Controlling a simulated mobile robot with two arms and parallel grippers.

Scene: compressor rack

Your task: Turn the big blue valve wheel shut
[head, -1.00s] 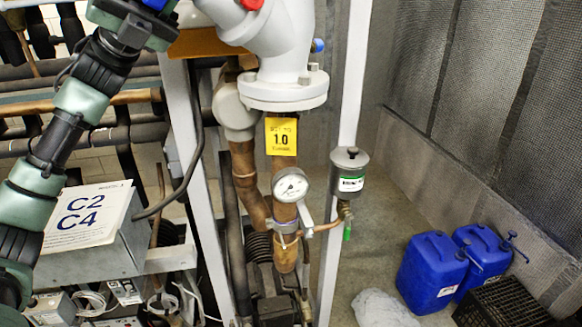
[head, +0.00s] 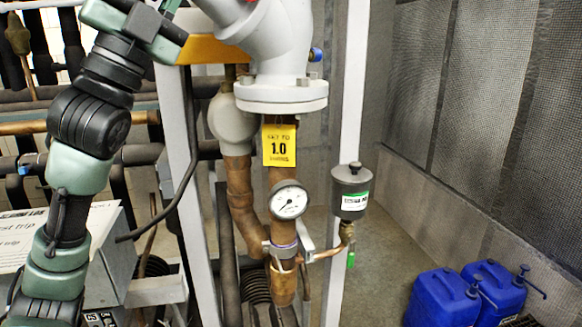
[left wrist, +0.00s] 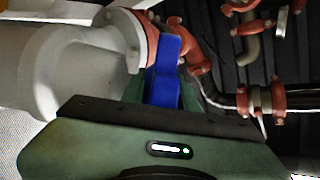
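A blue piece (left wrist: 165,75), which looks like part of the valve wheel, stands upright ahead of my left gripper in the left wrist view. The whole wheel is not visible; in the head view it is out of frame or hidden. The pale grey valve body (head: 272,40) with its bolted flange is at the top middle of the head view, and a pale grey body (left wrist: 60,65) fills the left of the wrist view. My left arm reaches up to the top left; its fingers are cut off there, and their opening is unclear. My right gripper is not in view.
Below the flange are a yellow tag (head: 279,145), a round gauge (head: 288,200) and a dark canister (head: 352,188). A pale frame post (head: 345,120) stands beside them. Blue jugs (head: 443,298) are on the floor at right. Red-clamped pipes (left wrist: 262,100) run right in the wrist view.

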